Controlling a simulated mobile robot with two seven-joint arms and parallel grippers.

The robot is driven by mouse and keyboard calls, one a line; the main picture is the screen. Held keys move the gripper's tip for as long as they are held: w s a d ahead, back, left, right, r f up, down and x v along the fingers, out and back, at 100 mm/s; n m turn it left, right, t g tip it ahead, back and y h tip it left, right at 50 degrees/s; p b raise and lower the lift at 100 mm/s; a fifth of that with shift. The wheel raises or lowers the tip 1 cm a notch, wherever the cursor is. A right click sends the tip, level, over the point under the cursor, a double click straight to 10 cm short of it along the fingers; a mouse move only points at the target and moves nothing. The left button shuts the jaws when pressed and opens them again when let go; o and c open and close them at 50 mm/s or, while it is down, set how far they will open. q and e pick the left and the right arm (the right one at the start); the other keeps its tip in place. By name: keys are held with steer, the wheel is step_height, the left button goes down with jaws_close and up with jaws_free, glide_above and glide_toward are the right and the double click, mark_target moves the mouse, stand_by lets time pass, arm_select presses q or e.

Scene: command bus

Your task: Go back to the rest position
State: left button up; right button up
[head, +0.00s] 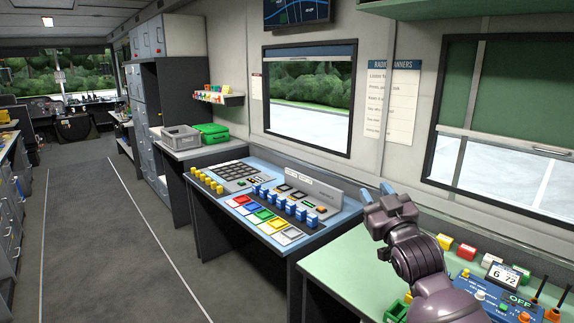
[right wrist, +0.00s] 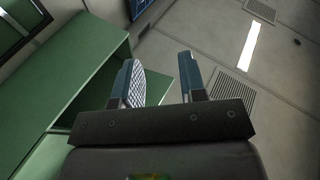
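My right gripper (head: 376,194) is raised above the right end of the blue control console (head: 205,186), in front of the wall in the head view. In the right wrist view its two blue-faced fingers (right wrist: 161,82) stand apart with nothing between them, so it is open and empty. Behind them that view shows a green cabinet (right wrist: 62,75) and the ceiling. My left gripper is not in the head view.
A green-topped desk (head: 345,262) with a blue device (head: 490,300) and several coloured blocks lies below my right arm. A grey crate (head: 181,137) and a green case (head: 212,132) stand beyond the console. The aisle floor (head: 110,240) at left is clear.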

steer(key=s+d+f+m+g+h, duration=0.1)
steer(key=s+d+f+g, duration=0.1)
steer(key=s+f, duration=0.5)
steer(key=s+d+f+m+g+h, duration=0.1)
steer(key=s+f, duration=0.2)
steer(key=f, duration=0.7)
steer(key=s+d+f+m+g+h, duration=0.1)
steer(key=s+d+f+g, duration=0.1)
steer(key=s+f, duration=0.55)
steer(key=s+d+f+g, duration=0.1)
steer(key=s+f+g, duration=0.1)
steer(key=s+f, duration=0.6)
steer(key=s+d+f+m+g+h, duration=0.1)
steer(key=s+d+f+g, duration=0.1)
steer(key=s+f, duration=0.6)
steer(key=shift+s+d+f+h, duration=0.2)
steer(key=shift+s+d+h, duration=0.1)
steer(key=shift+s, duration=0.15)
steer(key=shift+d+m, duration=0.1)
steer(key=shift+m, duration=0.2)
